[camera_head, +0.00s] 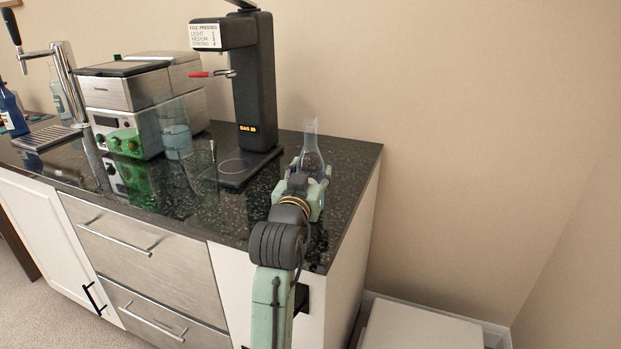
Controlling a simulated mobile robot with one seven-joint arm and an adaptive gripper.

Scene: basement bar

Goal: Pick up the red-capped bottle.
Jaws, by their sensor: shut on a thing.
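My gripper (312,178) is at the right end of the dark countertop, shut on a clear glass flask (311,150). The flask is upright, with a narrow neck and a wider body; its lower part is hidden behind my gripper. I see no cap on it. I cannot tell whether its base touches the counter. No bottle with a red cap can be made out. At the far left stand a blue bottle (11,112), cut off by the picture edge, and a clear bottle (59,93).
The dark speckled countertop (345,162) ends just right of my gripper. A tall black press machine (256,90) with a red-handled part stands left of the flask. Farther left are a clear pitcher (176,138), a metal appliance (128,125) and a beer tap (66,75).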

